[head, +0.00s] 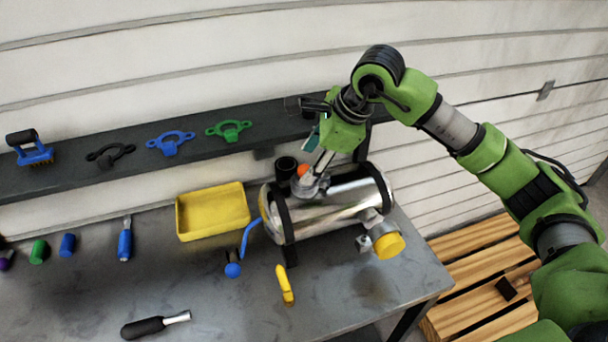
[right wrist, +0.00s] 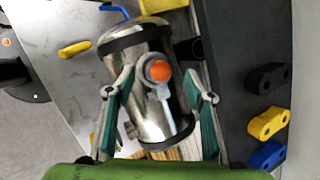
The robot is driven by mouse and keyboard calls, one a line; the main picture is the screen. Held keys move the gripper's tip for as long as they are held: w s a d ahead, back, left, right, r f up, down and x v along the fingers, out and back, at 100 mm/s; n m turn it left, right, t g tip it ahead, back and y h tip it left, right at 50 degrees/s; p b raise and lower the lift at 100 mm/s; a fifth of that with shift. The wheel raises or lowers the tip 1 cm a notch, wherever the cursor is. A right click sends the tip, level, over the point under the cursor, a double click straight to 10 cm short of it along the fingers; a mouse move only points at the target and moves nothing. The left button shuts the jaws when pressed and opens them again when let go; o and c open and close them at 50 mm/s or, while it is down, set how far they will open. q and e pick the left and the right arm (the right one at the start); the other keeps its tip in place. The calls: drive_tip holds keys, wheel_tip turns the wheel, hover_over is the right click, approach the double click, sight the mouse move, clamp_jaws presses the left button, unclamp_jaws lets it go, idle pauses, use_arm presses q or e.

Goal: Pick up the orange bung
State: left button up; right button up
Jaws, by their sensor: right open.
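The orange bung (head: 303,170) sits in a port on top of a shiny metal cylinder (head: 335,208) with black bands, which lies on the grey table. In the right wrist view the round orange bung (right wrist: 161,72) shows in a grey ring on the cylinder (right wrist: 126,62). My right gripper (head: 314,160) is open and comes down over the port from above. Its two teal-padded fingers (right wrist: 160,80) stand apart on either side of the bung in that view. I cannot tell how far above the bung the tips are. My left gripper is out of view.
A yellow tray (head: 213,236) is left of the cylinder. A yellow cap (head: 389,246) closes a side port. A dark shelf (head: 75,187) behind holds green, blue and black pieces. Tools and small parts lie on the table. A wooden pallet (head: 480,262) is at right.

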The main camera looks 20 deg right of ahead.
sight(304, 169)
drive_tip(key=p+x, duration=0.1)
drive_tip(key=x, duration=0.2)
drive_tip(key=shift+s+f, duration=0.1)
drive_tip(key=shift+s, duration=0.05)
drive_tip(key=shift+a+f, duration=0.1)
drive_tip(key=shift+f, duration=0.2)
drive_tip(key=c, duration=1.2)
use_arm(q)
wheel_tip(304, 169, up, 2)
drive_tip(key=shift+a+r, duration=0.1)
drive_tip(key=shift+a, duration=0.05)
use_arm(e)
drive_tip(key=shift+r, duration=0.1)
